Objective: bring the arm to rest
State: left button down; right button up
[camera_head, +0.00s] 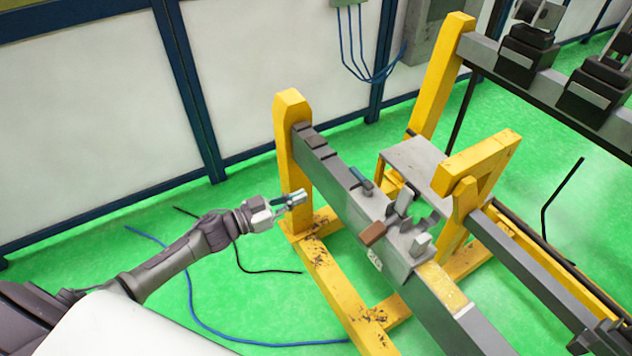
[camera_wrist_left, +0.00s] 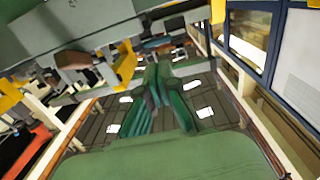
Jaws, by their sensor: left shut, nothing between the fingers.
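My left arm reaches in from the lower left in the head view. My left gripper (camera_head: 293,199) is shut and empty, held in the air beside the yellow post of the stand. In the left wrist view its green-tinted fingers (camera_wrist_left: 160,95) come together with nothing visible between them. My right gripper is not in view.
A yellow stand (camera_head: 292,140) carries a grey beam with clamps and a brown-handled fixture (camera_head: 373,234). A second beam holds black machine units (camera_head: 528,50). Blue and black cables (camera_head: 190,290) lie on the green floor. White wall panels (camera_head: 90,110) stand behind. Floor left of the stand is mostly open.

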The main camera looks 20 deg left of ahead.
pick_arm(q)
jog(key=s+a+f+n+g+y, duration=0.1)
jog(key=s+a+f+n+y, duration=0.15)
jog(key=f, duration=0.55)
jog(key=s+a+f+n+y, duration=0.1)
jog(key=s+a+f+y, duration=0.2)
jog(key=f, duration=0.5)
jog(key=s+a+f+n+g+y, duration=0.1)
jog(key=s+f+n+y, duration=0.2)
jog(key=f, duration=0.6)
jog(key=s+d+f+g+y, duration=0.25)
jog(key=s+f+g, duration=0.35)
jog(key=s+f, duration=1.2)
jog(key=s+d+f+g, duration=0.1)
jog(key=s+d+g, duration=0.1)
jog(key=s, duration=0.7)
jog(key=s+d+f+g, duration=0.2)
jog(key=s+d, duration=0.1)
jog(key=s, duration=0.7)
jog(key=shift+s+m+g+y, duration=0.15)
jog(key=shift+m+g+y, duration=0.15)
jog(key=shift+m+g, duration=0.15)
jog(key=shift+f, duration=0.1)
